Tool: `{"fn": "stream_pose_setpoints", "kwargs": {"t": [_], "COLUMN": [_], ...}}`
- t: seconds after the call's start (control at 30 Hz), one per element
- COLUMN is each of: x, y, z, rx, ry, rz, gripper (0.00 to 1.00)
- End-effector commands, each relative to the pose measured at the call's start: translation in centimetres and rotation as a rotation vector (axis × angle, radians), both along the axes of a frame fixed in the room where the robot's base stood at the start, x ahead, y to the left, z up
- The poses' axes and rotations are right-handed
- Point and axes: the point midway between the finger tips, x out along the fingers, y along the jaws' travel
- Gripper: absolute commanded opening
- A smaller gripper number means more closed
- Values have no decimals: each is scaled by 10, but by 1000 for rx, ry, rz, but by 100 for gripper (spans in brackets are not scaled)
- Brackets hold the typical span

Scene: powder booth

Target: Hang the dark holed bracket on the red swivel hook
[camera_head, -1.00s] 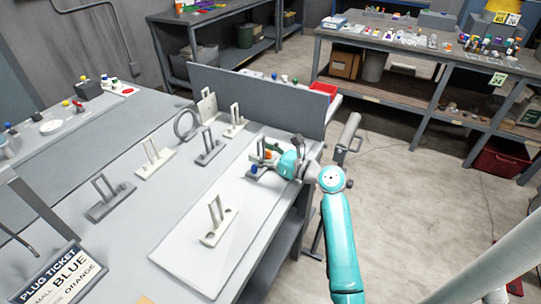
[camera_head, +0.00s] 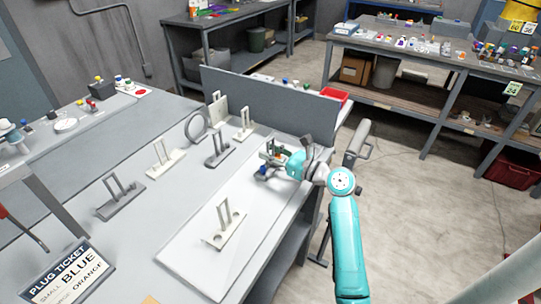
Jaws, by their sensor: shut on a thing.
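My gripper (camera_head: 277,168) is at the far right end of the near bench, above or at the pale mat. It is shut on a small dark bracket (camera_head: 270,151) with an upright frame; orange and blue plugs show beside it. My fingers hide much of it, and I cannot tell whether it touches the bench. A thin red bar (camera_head: 22,232) shows at the left edge below a grey frame; I cannot tell whether it is the red swivel hook. No other hook shows clearly.
A pale bracket (camera_head: 226,228) stands on the mat (camera_head: 190,258). Several grey and pale brackets, such as a dark grey one (camera_head: 218,150), and a ring (camera_head: 196,127) stand farther left. A grey upright panel (camera_head: 270,105) closes the back.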

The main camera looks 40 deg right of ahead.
Motion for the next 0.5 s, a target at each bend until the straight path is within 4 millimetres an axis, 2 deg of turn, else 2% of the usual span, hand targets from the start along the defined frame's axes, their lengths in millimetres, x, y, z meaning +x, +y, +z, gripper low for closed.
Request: {"fn": "stream_pose_setpoints", "kwargs": {"t": [0.5], "x": [0], "y": [0], "z": [34], "rx": [0], "ry": [-3], "rz": [0], "gripper": [0]}}
